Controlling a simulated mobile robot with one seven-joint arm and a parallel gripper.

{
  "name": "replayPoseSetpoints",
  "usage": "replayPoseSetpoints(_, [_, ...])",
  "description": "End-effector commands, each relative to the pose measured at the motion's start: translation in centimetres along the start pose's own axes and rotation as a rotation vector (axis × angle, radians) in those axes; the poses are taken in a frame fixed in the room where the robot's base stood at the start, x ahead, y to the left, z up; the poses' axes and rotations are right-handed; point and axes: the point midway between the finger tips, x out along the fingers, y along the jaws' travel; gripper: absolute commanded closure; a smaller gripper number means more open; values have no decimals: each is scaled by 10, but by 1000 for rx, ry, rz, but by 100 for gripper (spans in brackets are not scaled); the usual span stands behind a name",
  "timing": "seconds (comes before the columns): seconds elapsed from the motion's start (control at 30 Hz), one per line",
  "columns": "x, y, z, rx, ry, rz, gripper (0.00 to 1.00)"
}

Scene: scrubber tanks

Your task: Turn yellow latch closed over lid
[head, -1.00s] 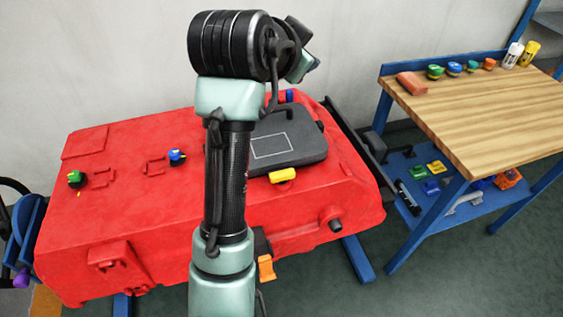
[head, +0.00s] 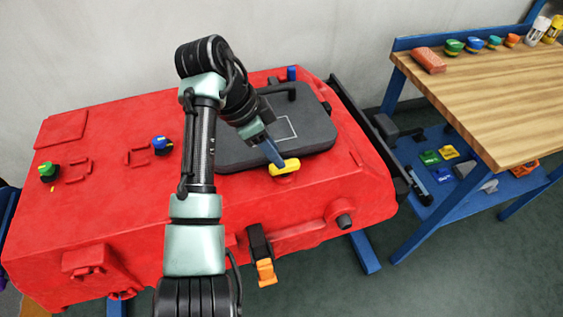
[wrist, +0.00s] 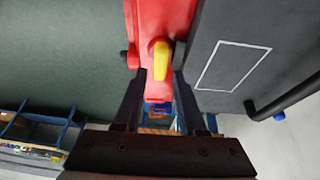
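The yellow latch (head: 284,167) sits on the red tank (head: 90,220) at the front edge of the dark grey lid (head: 235,155). It lies roughly along that edge. In the wrist view the latch (wrist: 161,58) is a long yellow bar on the red strip beside the lid (wrist: 225,60). My gripper (head: 275,158) reaches down close to the latch in the head view. In the wrist view my gripper (wrist: 159,78) is open, with its fingers apart and the latch ahead between their tips. I cannot tell whether a finger touches it.
Blue (head: 161,146) and green (head: 48,171) knobs stand on the tank's left half. A blue piece (head: 291,73) stands behind the lid. An orange-ended black part (head: 264,268) hangs at the tank's front. A wooden workbench (head: 490,95) stands at right.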

Motion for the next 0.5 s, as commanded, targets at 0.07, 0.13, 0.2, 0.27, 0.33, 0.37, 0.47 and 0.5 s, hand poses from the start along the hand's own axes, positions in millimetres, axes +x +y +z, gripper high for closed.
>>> replayPoseSetpoints(0.07, [16,1,0,0,-1,4,60])
replayPoseSetpoints(0.13, [26,1,0,0,0,3,60])
replayPoseSetpoints(0.2, [33,1,0,-1,0,3,60])
replayPoseSetpoints(0.27, [38,0,0,-1,0,1,60])
replayPoseSetpoints(0.33, [42,0,0,-1,-1,1,60])
replayPoseSetpoints(0.37, [42,0,0,-1,-1,1,60])
replayPoseSetpoints(0.47, [44,0,0,-1,-1,0,60])
replayPoseSetpoints(0.5, [44,0,0,0,-1,0,60])
